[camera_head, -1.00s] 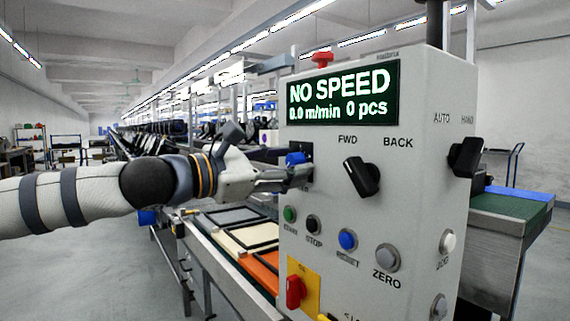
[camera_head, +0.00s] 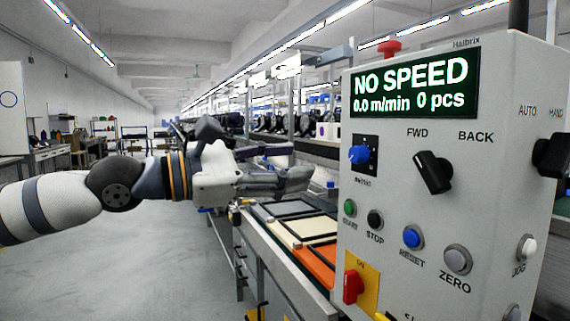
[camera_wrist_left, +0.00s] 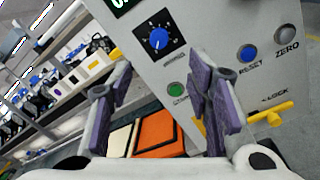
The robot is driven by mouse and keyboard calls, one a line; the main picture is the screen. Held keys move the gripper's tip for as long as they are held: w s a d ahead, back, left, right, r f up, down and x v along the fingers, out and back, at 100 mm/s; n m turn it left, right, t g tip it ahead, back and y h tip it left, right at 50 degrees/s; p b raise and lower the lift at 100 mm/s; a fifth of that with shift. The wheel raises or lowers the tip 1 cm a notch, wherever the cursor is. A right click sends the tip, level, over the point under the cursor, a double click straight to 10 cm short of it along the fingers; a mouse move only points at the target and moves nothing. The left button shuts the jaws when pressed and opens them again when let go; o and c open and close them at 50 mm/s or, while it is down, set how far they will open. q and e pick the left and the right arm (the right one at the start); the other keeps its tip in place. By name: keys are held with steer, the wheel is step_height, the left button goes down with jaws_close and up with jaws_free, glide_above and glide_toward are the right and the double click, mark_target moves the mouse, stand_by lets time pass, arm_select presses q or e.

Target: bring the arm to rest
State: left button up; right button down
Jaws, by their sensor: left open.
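My left gripper (camera_head: 300,166) reaches in from the left in the head view, open and empty, left of the grey control box (camera_head: 395,165) and apart from it. In the left wrist view its purple-padded fingers (camera_wrist_left: 160,100) stand wide with nothing between them. The box carries a display (camera_head: 415,88) reading "NO SPEED, 0.0 m/min 0 pcs". A blue knob (camera_head: 359,154) sits on its left side; it also shows in the left wrist view (camera_wrist_left: 158,39). My right gripper is not in view.
Below the gripper a conveyor line carries frames and panels, among them an orange panel (camera_head: 312,262). The box face holds a black FWD/BACK selector (camera_head: 433,172), several push buttons and a red switch (camera_head: 352,285). Open floor (camera_head: 120,265) lies at the left.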

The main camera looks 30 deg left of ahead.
arm_select(q)
steer(key=s+d+f+m+g+y+p, duration=0.15)
steer(key=d+f+g, duration=0.25)
steer(key=f, duration=0.8)
steer(key=s+d+f+m+g+y, duration=0.1)
steer(key=d+f+m+g+y, duration=0.2)
steer(key=f, duration=0.9)
steer(key=s+d+f+m+g+y, duration=0.1)
steer(key=s+f+m+g, duration=0.1)
steer(key=s+f, duration=0.35)
steer(key=s+f+m+g+y, duration=0.1)
steer(key=s+f+m+g, duration=0.15)
steer(key=f, duration=0.65)
steer(key=s+a+f+m+g+y+p, duration=0.2)
steer(key=s+a+f+m+g+y, duration=0.15)
steer(key=s+f, duration=0.85)
steer(key=s+a+m+g, duration=0.1)
steer(key=s+m, duration=0.3)
steer(key=s, duration=0.6)
steer(key=s+a+f+m+g, duration=0.1)
steer(key=s+m, duration=0.4)
steer(key=s, duration=0.5)
steer(key=shift+s+a+f+y+p, duration=0.2)
steer(key=shift+a+f+y+p, duration=0.15)
steer(key=shift+a, duration=0.35)
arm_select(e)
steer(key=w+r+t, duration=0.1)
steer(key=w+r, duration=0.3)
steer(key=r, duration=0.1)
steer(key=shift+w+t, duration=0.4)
